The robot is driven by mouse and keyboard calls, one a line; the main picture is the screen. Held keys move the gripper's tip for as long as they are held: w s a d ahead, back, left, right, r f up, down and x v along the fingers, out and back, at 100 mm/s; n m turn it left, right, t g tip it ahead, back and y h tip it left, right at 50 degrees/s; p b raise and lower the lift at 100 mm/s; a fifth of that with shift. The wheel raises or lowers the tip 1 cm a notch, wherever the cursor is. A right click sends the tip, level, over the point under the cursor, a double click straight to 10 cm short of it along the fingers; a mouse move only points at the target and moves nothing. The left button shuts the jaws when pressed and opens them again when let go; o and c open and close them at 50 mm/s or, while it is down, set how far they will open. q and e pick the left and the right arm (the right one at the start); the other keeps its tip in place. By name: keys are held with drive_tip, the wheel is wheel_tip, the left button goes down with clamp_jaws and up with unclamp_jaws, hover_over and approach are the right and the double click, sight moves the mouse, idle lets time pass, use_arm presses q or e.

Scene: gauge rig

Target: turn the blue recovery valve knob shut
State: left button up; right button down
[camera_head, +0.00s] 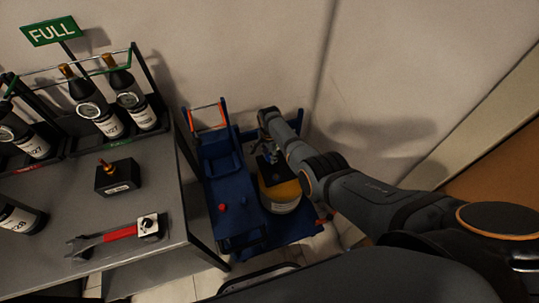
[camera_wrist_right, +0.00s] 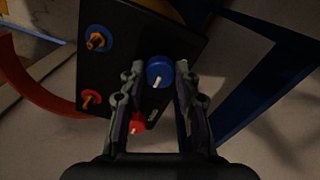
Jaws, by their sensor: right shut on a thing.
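The blue knob (camera_wrist_right: 159,72) sits on a black manifold block (camera_wrist_right: 130,42) in the right wrist view. A white pointer mark on its face points down in the picture, tilted slightly left. My right gripper (camera_wrist_right: 161,76) has a finger on each side of the blue knob and is shut on it. A red knob (camera_wrist_right: 137,123) is lower on the block, partly behind the left finger. In the head view my right gripper (camera_head: 266,122) is small, at the end of my arm, and the blue knob cannot be made out there. My left gripper is in neither view.
A red hose (camera_wrist_right: 30,85) curves beside the block.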

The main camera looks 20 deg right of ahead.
drive_tip(key=c, duration=1)
unclamp_jaws()
drive_tip(key=shift+r, duration=0.1)
wheel_tip(320, 180, up, 12)
drive_tip(key=shift+f, duration=0.1)
